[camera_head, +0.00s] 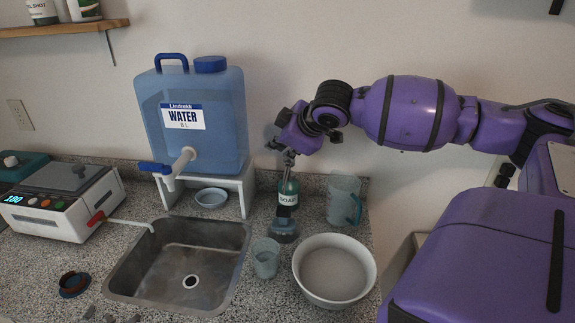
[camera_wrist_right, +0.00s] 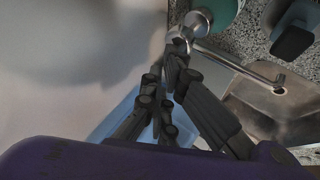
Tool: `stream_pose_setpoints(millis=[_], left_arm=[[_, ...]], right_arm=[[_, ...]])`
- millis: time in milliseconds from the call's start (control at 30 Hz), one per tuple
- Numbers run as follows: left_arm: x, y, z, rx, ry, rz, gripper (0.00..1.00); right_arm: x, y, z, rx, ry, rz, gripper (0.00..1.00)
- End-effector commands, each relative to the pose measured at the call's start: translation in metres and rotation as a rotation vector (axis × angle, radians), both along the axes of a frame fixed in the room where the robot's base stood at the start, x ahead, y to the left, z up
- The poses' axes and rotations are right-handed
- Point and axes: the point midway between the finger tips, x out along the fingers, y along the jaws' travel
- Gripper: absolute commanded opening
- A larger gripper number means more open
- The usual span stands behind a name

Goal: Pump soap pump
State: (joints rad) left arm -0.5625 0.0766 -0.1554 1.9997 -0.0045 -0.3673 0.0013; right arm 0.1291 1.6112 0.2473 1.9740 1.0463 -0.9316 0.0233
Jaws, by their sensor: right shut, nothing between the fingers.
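The soap pump (camera_head: 288,196) is a green bottle with a white SOAP label, standing upright on the counter near the wall. My right gripper (camera_head: 289,157) is above it, pointing down, with its fingers shut and empty. In the right wrist view, the shut fingertips (camera_wrist_right: 181,42) are close to the silver pump top (camera_wrist_right: 198,20), with the green bottle (camera_wrist_right: 224,10) beyond. I cannot tell whether they touch it. The gripper hides part of the pump top in the head view. My left gripper is out of view.
A blue water container (camera_head: 205,145) on a white stand is left of the soap. A dark-handled scrubber (camera_head: 284,230) stands in front of it. A clear pitcher (camera_head: 342,202), a glass (camera_head: 265,262) and a white bowl (camera_head: 312,300) are nearby. The sink (camera_head: 150,287) is front left.

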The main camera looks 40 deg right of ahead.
Motion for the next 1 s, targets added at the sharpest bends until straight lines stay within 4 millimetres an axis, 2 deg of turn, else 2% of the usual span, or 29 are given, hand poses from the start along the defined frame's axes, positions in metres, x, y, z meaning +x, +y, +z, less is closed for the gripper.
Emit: stream_pose_setpoints(millis=[333, 700, 1000], left_arm=[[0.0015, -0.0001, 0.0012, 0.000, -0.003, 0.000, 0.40], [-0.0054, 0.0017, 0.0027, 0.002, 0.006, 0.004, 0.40], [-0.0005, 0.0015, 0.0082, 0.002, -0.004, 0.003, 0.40]], right_arm=[[-0.0009, -0.0013, -0.0115, 0.001, 0.006, -0.003, 0.00], [-0.0010, -0.0019, -0.0079, 0.000, 0.006, -0.003, 0.00], [-0.0006, -0.0024, -0.0035, 0.000, 0.006, -0.003, 0.00]])
